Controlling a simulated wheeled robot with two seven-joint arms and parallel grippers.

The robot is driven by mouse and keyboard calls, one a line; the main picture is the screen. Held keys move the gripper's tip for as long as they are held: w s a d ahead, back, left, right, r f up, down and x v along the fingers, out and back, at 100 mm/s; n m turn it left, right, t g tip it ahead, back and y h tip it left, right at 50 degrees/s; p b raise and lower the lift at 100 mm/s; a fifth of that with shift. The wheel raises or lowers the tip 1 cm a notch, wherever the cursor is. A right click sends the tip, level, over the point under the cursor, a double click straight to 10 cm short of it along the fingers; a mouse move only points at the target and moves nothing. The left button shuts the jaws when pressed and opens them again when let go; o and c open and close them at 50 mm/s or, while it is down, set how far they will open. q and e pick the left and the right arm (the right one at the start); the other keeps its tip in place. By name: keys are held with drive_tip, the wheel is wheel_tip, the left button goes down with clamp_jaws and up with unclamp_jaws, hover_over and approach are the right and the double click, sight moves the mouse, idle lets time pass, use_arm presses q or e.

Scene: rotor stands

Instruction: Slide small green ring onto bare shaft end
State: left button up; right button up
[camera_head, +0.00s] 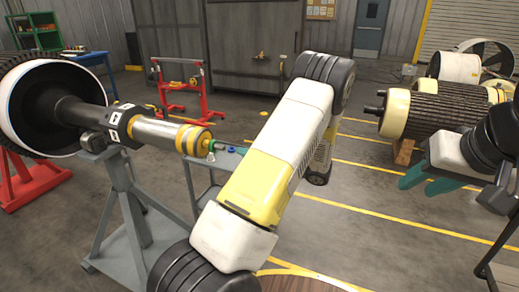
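The rotor's shaft (160,132) lies nearly level on the left, with its end, banded by yellow rings (195,140), pointing right. A small green piece (216,146) shows at the tip of this end; I cannot tell whether it is the small green ring or a fingertip. My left gripper (226,147) seems to be beside the shaft end, mostly hidden behind my yellow and white arm, so its grip is unclear. A small blue piece (232,150) shows there too. My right gripper (426,183) is at the right, its teal fingers apart and empty.
A grey stand (128,210) supports the shaft. A grey cart top (222,162) is partly hidden behind my arm. A red stand (182,88) stands further back. A large ribbed rotor (440,112) lies at the right. The floor between has clear room.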

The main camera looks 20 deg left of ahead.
sight(224, 148)
use_arm(q)
drive_tip(key=shift+w+a, duration=0.2)
drive_tip(key=shift+a, duration=2.15)
drive_tip(key=shift+a, duration=0.15)
drive_tip(key=shift+w+a, duration=0.15)
drive_tip(key=shift+a, duration=2.3)
drive_tip(key=shift+s+d, duration=0.15)
drive_tip(key=shift+d, duration=1.6)
drive_tip(key=shift+s+d, duration=0.1)
drive_tip(key=shift+d, duration=1.65)
drive_tip(key=s+d+r+m+g+h, duration=0.1)
drive_tip(key=s+d+r+g+h, duration=0.15)
drive_tip(key=s+h, duration=0.35)
drive_tip(key=s+d+r+m+g+h, duration=0.1)
drive_tip(key=s+r+h, duration=0.3)
drive_tip(key=s, duration=0.5)
drive_tip(key=s+d+r+m+t+h, duration=0.6)
drive_tip(key=s+d+r+t+h, duration=0.2)
drive_tip(key=d, duration=0.6)
wheel_tip(224, 148, up, 3)
drive_tip(key=shift+s+f+m+h, duration=0.1)
drive_tip(key=shift+s+m+h, duration=0.2)
drive_tip(key=shift+s+h, duration=0.85)
